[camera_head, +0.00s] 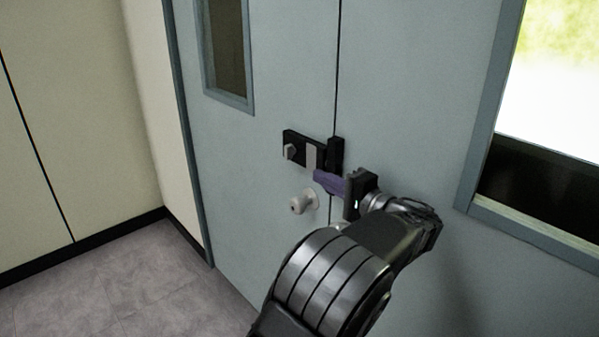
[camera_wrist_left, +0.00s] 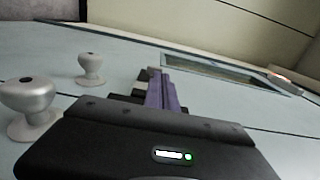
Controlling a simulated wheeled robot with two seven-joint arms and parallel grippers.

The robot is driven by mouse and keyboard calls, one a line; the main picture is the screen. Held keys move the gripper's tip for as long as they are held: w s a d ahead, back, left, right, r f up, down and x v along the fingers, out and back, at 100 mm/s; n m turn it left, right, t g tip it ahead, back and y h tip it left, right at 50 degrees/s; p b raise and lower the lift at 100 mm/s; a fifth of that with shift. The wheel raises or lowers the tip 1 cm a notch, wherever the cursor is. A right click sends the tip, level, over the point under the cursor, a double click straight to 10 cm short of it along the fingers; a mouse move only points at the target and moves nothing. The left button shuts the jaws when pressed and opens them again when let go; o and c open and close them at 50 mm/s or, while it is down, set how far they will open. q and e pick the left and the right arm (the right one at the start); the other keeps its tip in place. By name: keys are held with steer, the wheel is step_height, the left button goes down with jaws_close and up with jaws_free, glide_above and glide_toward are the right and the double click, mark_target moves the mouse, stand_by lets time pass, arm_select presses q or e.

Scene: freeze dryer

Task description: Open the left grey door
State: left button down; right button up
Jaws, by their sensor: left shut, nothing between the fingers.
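The left grey door (camera_head: 245,150) stands shut against the right grey door (camera_head: 410,90), with a thin dark seam between them. A black latch (camera_head: 300,148) with a grey plate sits on the left door near the seam. Below it is a pale round knob (camera_head: 301,203). My left gripper (camera_head: 324,181) is shut and empty, its purple fingers pointing left just below the latch's right end. In the left wrist view the fingers (camera_wrist_left: 160,82) overlap the latch (camera_wrist_left: 128,97), which they partly hide. I cannot tell whether they touch. My right gripper is out of view.
The left door has a narrow window (camera_head: 227,50); the right door has a larger one (camera_head: 545,130). A beige wall (camera_head: 75,110) stands at the left, with clear grey floor (camera_head: 120,280) before it. Two knobs, a near one (camera_wrist_left: 28,100) and a farther one (camera_wrist_left: 90,68), show in the wrist view.

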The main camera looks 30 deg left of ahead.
arm_select(q)
steer(key=a+p, duration=0.2)
steer(key=a, duration=0.9)
steer(key=shift+s+a, duration=0.2)
steer(key=shift+s, duration=0.2)
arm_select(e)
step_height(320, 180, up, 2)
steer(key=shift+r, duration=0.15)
arm_select(q)
steer(key=shift+s+a, duration=0.1)
steer(key=shift+s, duration=0.15)
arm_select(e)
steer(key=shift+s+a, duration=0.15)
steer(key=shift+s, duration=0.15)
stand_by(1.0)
arm_select(q)
steer(key=w+d+b, duration=0.2)
steer(key=w+d, duration=0.1)
steer(key=d, duration=0.8)
steer(key=shift+w, duration=0.2)
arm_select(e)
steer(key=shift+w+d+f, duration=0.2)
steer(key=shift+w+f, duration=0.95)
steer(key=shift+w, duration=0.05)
